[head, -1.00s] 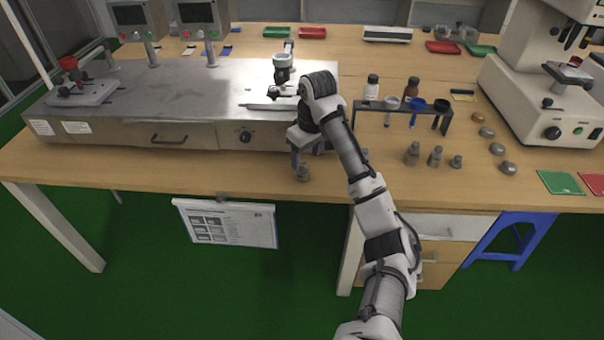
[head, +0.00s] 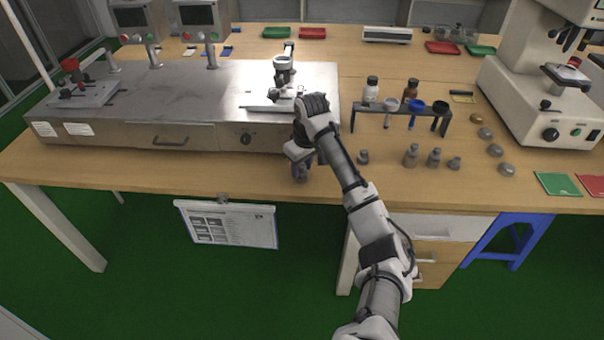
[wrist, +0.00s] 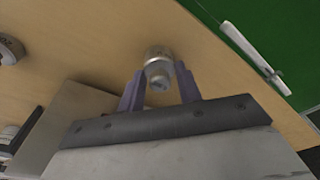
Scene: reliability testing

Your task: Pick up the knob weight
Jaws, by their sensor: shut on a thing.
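The knob weight (wrist: 158,56) is a small silvery metal cylinder with a rounded knob end, seen in the wrist view between the two purple-grey fingers of my gripper (wrist: 158,84). The fingers are shut on it, one on each side. In the head view my gripper (head: 300,174) is low near the front edge of the wooden table (head: 220,172), just in front of the steel machine. There the weight is mostly hidden by the fingers, and I cannot tell whether it touches the tabletop.
The steel machine (head: 190,90) stands directly behind my gripper. To the right are several similar metal weights (head: 411,155) and a dark rack (head: 400,110) with small cups. A white microscope (head: 530,100) stands at the far right. A paper sheet (head: 228,223) hangs below the table edge.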

